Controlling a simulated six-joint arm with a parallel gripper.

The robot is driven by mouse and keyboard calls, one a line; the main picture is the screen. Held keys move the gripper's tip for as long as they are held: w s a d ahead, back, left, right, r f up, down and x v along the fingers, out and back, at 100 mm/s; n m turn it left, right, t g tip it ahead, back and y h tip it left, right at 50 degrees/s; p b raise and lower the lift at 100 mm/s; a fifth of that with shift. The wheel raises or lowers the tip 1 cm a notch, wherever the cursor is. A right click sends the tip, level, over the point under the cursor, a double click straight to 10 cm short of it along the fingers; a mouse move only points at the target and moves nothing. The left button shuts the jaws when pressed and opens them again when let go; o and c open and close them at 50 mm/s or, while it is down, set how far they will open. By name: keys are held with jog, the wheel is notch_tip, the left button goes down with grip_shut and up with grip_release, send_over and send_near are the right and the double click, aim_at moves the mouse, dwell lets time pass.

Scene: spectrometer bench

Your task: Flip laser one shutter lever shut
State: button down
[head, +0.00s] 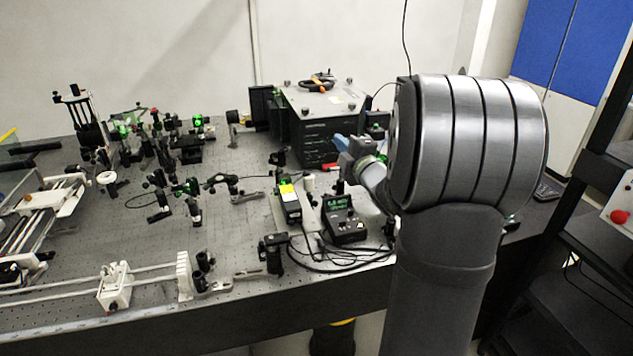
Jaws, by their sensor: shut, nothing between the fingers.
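My gripper (341,143) is in front of the large black box (318,142) at the back of the bench. Its light blue fingertips are shut with nothing between them. A small red part (332,166) shows at the lower front of the box, just below and left of the fingertips. I cannot tell whether it is the shutter lever, or which way a lever stands. A smaller black unit (288,205) with a yellow label lies nearer on the bench. No readable label marks laser one. My arm hides the area to the right of the gripper.
A meter with a green display (343,219) stands in front of my gripper, with loose black cables (335,258) by it. Several optic mounts (187,190) with green glints fill the left and middle. A white rail assembly (115,287) runs along the front left.

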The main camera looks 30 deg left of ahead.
jog(key=s+d+f+n+g+y, duration=0.1)
jog(key=d+f+n+g, duration=1.1)
jog(key=d+n, duration=0.4)
jog(key=n+g, duration=0.1)
jog(key=n, duration=0.2)
jog(key=shift+d+f+n+g, duration=0.2)
jog(key=shift+d+n+g, duration=0.05)
jog(key=shift+n+g, duration=0.15)
jog(key=shift+a, duration=0.1)
jog(key=s+a, duration=0.1)
jog(key=a, duration=2.1)
jog(key=shift+s+a+r, duration=0.2)
jog(key=shift+s+a, duration=0.05)
jog(key=shift+a, duration=0.15)
